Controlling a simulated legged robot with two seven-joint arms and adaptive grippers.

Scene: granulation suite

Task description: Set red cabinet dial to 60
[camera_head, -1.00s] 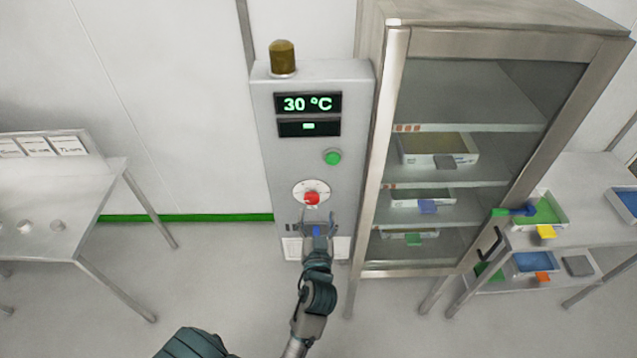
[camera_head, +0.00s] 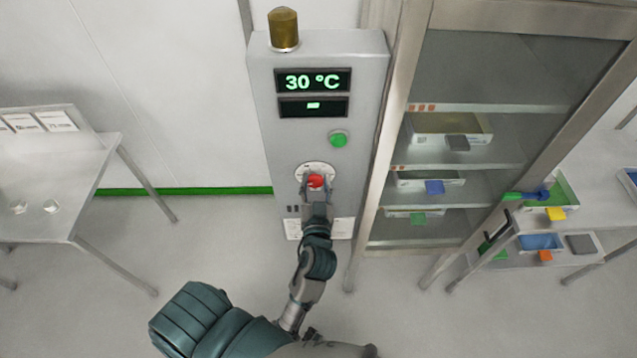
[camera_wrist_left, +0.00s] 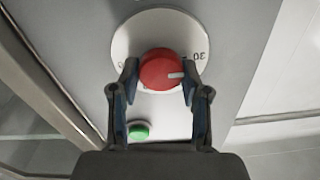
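The red dial (camera_head: 315,181) sits on a white round scale plate (camera_head: 309,169) on the front of the grey cabinet (camera_head: 293,142). The cabinet's display (camera_head: 312,81) reads 30 °C. In the left wrist view the red dial (camera_wrist_left: 163,69) has a white mark pointing toward the printed 30. My left gripper (camera_head: 317,187) is at the dial; in the wrist view its fingers (camera_wrist_left: 160,85) stand open on either side of the dial, close to its edges. I cannot tell whether they touch it. My right gripper is not in view.
A green button (camera_head: 338,139) is above the dial; it shows in the wrist view too (camera_wrist_left: 139,131). A glass-door cabinet (camera_head: 470,75) stands close on the right. A metal table (camera_head: 50,185) stands at the left, and a trolley with trays (camera_head: 600,222) at the far right.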

